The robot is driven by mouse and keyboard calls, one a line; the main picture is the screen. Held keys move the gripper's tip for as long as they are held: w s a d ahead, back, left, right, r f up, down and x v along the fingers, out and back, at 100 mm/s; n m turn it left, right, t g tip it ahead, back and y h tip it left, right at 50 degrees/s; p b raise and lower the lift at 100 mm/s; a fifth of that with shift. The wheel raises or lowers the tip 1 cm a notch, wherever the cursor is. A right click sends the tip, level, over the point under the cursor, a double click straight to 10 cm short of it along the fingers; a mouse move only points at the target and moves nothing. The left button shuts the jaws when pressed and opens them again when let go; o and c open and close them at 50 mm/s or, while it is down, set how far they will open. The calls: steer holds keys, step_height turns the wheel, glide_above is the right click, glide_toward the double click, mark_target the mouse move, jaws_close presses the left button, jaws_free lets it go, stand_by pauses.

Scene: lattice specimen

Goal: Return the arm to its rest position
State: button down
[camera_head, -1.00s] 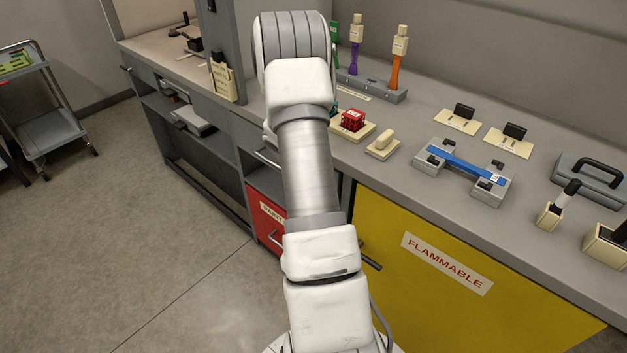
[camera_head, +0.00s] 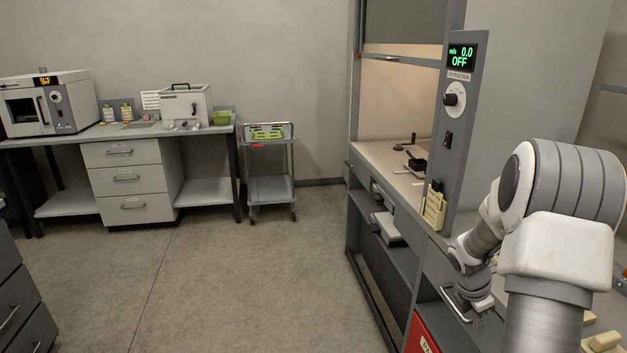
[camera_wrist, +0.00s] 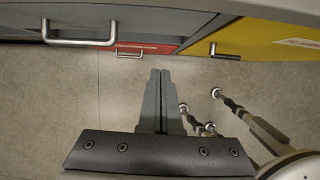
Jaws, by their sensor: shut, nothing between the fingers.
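My arm (camera_head: 556,250) stands at the right of the head view, bent, white and grey, with its wrist low in front of the bench. My gripper (camera_wrist: 160,74) shows in the wrist view with its two grey fingers together and nothing between them. It hangs above the floor in front of the cabinet fronts, apart from them in the picture.
A grey drawer with a handle (camera_wrist: 80,42), a red cabinet front (camera_wrist: 150,48) and a yellow cabinet (camera_wrist: 262,36) lie close ahead. A fume hood (camera_head: 400,110) stands left of the arm. A trolley (camera_head: 270,188) and bench (camera_head: 20,142) are farther back. The floor between is open.

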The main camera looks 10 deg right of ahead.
steer(key=s+a+r+m+t+p, duration=0.3)
steer(key=a+r+m, duration=0.6)
steer(key=a+r, duration=1.05)
steer(key=s+a+r+m+t+y+p, duration=0.1)
steer(key=s+a+r+m+y, duration=0.1)
steer(key=s+a+r+m, duration=0.2)
steer(key=s+a+r+m+t+y+p, duration=0.1)
steer(key=s+a+r+m, duration=0.3)
steer(key=s+a, duration=0.4)
steer(key=shift+s+r+m+y, duration=0.45)
steer(key=shift+s+y, duration=0.25)
steer(key=shift+s, duration=0.55)
steer(key=shift+a+r, duration=0.1)
